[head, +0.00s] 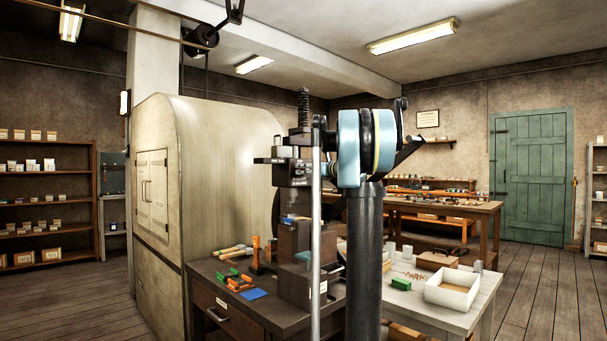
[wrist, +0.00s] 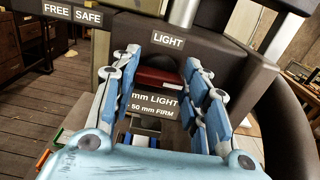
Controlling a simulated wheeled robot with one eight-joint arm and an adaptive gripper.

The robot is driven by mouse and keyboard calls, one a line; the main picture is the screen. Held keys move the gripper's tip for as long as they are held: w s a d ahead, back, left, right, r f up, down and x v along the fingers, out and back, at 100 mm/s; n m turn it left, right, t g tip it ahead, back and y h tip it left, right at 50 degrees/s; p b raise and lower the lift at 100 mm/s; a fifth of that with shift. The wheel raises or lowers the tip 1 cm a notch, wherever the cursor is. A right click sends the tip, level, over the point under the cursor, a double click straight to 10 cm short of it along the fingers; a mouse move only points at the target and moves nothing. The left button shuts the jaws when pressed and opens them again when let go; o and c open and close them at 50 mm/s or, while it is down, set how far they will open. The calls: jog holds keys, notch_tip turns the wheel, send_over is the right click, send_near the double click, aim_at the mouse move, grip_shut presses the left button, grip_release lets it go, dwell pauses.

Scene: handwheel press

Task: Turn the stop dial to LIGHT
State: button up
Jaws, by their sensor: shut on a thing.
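The handwheel press (head: 303,105) stands on a dark bench, partly hidden behind my blue and black arm in the head view. In the wrist view, a dark panel carries a LIGHT label (wrist: 168,41) at the top middle, with FREE (wrist: 56,10) and SAFE (wrist: 88,17) labels to its left. The stop dial (wrist: 160,78), a dark part with a red bar, sits below the LIGHT label. My gripper (wrist: 170,75) has its blue-padded fingers on both sides of the dial, shut on it. The exact contact and the dial's pointer are hard to make out.
A lower plate lettered LIGHT and FIRM (wrist: 155,105) lies between my fingers. Small green and orange parts (head: 238,281) and a blue piece (head: 252,294) lie on the bench. A white table with an open tray (head: 452,290) stands to the right. Floor is clear at far right.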

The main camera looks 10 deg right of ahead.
jog(key=shift+s, duration=0.1)
jog(key=n, duration=1.7)
jog(key=shift+s+a+f, duration=0.15)
jog(key=shift+s+f, duration=0.1)
jog(key=shift+f, duration=0.05)
jog(key=shift+n, duration=0.5)
jog(key=o, duration=1)
jog(key=shift+w+f, duration=0.1)
jog(key=shift+o, duration=0.2)
